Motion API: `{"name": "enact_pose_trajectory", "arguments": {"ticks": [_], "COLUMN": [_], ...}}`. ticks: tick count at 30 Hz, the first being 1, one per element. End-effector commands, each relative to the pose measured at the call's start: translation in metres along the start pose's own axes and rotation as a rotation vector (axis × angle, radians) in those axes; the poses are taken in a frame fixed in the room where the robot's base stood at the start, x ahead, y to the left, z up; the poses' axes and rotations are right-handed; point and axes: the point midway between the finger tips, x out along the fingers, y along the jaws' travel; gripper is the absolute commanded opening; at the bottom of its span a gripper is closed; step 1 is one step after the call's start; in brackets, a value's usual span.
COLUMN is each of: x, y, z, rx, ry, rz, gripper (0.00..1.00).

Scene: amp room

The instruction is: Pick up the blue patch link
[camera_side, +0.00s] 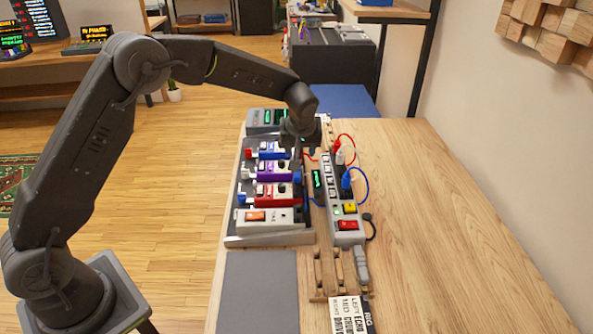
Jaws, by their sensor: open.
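Several small blue pieces show around the pedalboard (270,240), and I cannot tell for sure which is the blue patch link. One blue piece (241,197) is at the left edge of the pedals, and another blue piece (297,178) is at their right side. A blue plug (346,180) with a looped blue cable is on the power strip. My gripper (298,152) points down over the far right part of the pedals, above and beyond the right-side blue piece. Its jaws are small here and look open, with nothing seen between them.
A row of pedals includes a purple pedal (269,173), a red pedal (274,192) and a white pedal (270,216). The power strip (341,215) with red, white and blue plugs stands to their right. A wooden rack (330,275) is nearer. The table's right side (450,220) is clear.

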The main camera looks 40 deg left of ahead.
Motion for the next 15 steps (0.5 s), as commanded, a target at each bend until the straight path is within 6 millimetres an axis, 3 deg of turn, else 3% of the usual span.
{"name": "enact_pose_trajectory", "arguments": {"ticks": [10, 15], "x": [0.025, 0.049], "y": [-0.004, -0.009], "z": [0.001, 0.004], "rx": [0.0, 0.001], "ry": [-0.002, -0.003], "rz": [-0.002, -0.002], "gripper": [0.51, 0.51]}}
